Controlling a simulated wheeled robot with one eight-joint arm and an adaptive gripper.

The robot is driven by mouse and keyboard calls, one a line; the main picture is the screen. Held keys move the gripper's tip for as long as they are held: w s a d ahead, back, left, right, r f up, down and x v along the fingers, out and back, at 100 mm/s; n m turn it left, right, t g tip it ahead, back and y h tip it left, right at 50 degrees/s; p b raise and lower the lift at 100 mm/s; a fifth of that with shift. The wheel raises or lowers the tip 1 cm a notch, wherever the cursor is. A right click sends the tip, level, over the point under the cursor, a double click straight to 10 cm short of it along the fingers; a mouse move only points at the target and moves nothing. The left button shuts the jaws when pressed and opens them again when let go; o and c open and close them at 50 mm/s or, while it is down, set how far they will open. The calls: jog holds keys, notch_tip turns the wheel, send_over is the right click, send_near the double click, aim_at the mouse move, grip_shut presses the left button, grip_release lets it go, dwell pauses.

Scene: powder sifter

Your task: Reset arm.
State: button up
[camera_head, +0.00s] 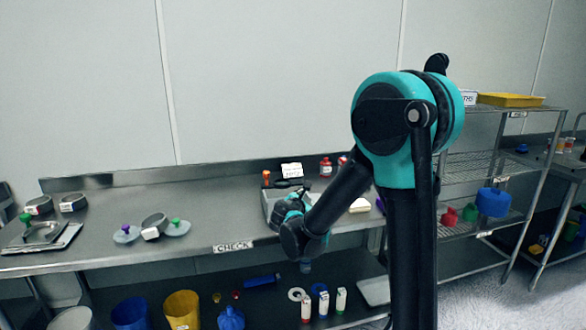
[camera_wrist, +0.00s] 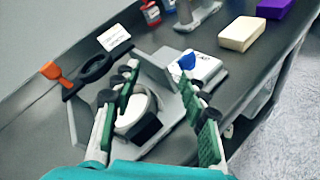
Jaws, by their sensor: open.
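My gripper (camera_wrist: 160,76) is open in the wrist view, with its two green-padded fingers spread apart and nothing held between them. Beyond and below the fingers, a grey device (camera_wrist: 76,122) lies on the steel table, with a round white-and-grey container (camera_wrist: 137,108) bearing a dark patch. I cannot tell whether the fingers touch it. In the head view my gripper (camera_head: 296,200) is over the middle of the table, near the grey device (camera_head: 270,203), which my arm partly hides. The fingertips are hard to make out there.
The table (camera_head: 110,262) carries lidded bowls (camera_head: 155,222) and a metal tray (camera_head: 44,232) at left. In the wrist view an orange-handled tool (camera_wrist: 52,72), red bottle (camera_wrist: 150,12), cream block (camera_wrist: 241,33) and white scale-like device (camera_wrist: 205,69) stand nearby. A wire rack (camera_head: 480,165) stands at right.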

jog(key=s+d+f+m+g, duration=0.3)
jog(key=s+d+f+m, duration=0.1)
jog(key=s+d+m, duration=0.35)
jog(key=s+d+f+m+g, duration=0.3)
jog(key=s+d+m, duration=0.3)
jog(key=d, duration=0.3)
jog(key=s+f+m+g+y, duration=0.2)
jog(key=s+f+m, duration=0.2)
jog(key=s, duration=0.5)
jog(key=s+f+m+g+y, duration=0.1)
jog(key=s+f+m, duration=0.3)
jog(key=s+m, duration=0.4)
jog(key=shift+s+f+g+y, duration=0.2)
jog(key=shift+s+g+y, duration=0.3)
jog(key=shift+s, duration=0.6)
jog(key=shift+m, duration=0.25)
